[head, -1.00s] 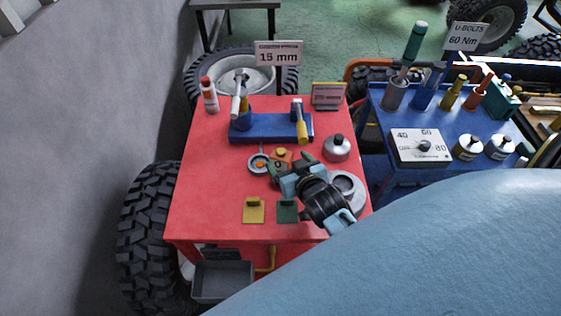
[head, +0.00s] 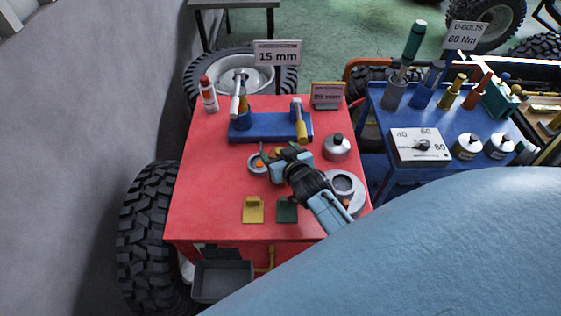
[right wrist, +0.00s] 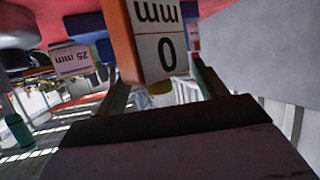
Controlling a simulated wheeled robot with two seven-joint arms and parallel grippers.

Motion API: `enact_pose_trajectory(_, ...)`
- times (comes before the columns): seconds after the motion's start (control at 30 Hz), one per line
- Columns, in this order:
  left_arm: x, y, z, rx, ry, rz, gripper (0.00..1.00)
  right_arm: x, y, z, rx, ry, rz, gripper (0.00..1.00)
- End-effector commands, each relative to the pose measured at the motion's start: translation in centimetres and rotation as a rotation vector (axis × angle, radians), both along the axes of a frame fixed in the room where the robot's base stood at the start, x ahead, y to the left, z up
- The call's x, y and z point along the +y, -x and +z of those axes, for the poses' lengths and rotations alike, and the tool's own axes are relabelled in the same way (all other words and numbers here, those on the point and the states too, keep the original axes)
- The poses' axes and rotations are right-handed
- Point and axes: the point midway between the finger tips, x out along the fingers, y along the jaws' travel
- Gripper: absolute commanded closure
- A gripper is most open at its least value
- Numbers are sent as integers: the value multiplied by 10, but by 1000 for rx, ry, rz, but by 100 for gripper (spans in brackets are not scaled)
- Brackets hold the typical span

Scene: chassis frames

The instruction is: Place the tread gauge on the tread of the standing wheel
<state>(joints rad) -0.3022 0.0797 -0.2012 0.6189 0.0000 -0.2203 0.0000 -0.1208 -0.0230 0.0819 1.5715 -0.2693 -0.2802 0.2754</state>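The tread gauge, an orange block with a white "0 mm" label, shows large in the right wrist view (right wrist: 150,45). In the head view only a bit of it (head: 279,151) shows past my gripper. My right gripper (head: 279,150) is over the red table with its green fingers open on either side of the gauge; a gap shows beside it in the wrist view. A black knobbly wheel (head: 148,240) stands upright at the table's left side, its tread facing out. My left gripper is not in view.
The table's left front is clear.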

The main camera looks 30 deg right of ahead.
Motion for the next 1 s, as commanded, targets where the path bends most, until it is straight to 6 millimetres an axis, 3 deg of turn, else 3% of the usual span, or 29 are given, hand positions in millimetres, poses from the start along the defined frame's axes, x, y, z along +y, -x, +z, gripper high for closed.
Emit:
enact_pose_trajectory(0.03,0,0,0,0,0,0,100,0,0,0,1,0,0,36)
enact_pose_trajectory(0.4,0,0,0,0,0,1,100,1,0,0,-1,0,1,83)
enact_pose_trajectory(0.77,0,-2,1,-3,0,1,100,1,5,5,-1,0,1,83)
enact_pose_trajectory(1.0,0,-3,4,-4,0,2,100,4,25,20,0,-1,0,83)
